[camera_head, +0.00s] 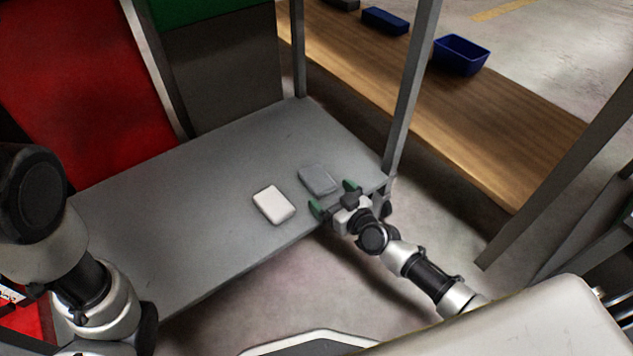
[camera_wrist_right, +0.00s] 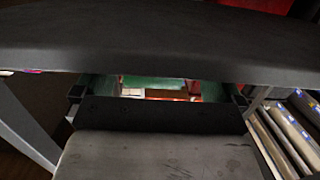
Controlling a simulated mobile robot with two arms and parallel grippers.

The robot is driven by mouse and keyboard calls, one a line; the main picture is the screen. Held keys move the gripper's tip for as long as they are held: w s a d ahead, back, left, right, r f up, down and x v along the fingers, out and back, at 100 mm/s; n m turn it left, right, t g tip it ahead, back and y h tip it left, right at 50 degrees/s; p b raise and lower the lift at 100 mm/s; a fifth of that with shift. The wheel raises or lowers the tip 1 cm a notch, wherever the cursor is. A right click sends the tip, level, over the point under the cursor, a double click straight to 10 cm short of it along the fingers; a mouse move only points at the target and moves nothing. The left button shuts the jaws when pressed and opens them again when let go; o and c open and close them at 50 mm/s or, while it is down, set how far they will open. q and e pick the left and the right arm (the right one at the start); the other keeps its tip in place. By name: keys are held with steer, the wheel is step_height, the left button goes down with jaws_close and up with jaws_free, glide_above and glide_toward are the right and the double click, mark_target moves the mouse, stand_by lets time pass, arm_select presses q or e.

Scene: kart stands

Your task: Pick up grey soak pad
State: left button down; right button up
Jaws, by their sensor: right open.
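The grey soak pad (camera_head: 318,180) lies flat on the grey shelf (camera_head: 180,230), near its right end, and looks thin with rounded corners. My right gripper (camera_head: 333,198) is open at the shelf's front edge, its two green-tipped fingers spread just in front of the pad. I cannot tell whether they touch it. In the right wrist view the open fingers (camera_wrist_right: 158,95) show left and right, with a scuffed grey surface (camera_wrist_right: 160,155) below that I cannot name for sure. My left arm shows at the left, but its gripper is out of view.
A white pad (camera_head: 273,205) lies just left of the grey one. A grey post (camera_head: 408,90) rises at the shelf's right corner. A wooden bench (camera_head: 480,130) behind holds a blue bin (camera_head: 461,55) and a blue box (camera_head: 385,21). The shelf's left part is clear.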

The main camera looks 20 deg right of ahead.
mark_target(319, 180)
steer(key=x, duration=0.1)
steer(key=b+x, duration=0.1)
steer(key=x, duration=0.1)
steer(key=r+x, duration=0.1)
steer(key=shift+w+d+f, duration=0.1)
steer(key=shift+w+d, duration=0.1)
steer(key=shift+w, duration=0.1)
steer(key=shift+w+a+b, duration=0.2)
steer(key=shift+w+b, duration=0.15)
steer(key=shift+w, duration=0.15)
steer(key=c, duration=1)
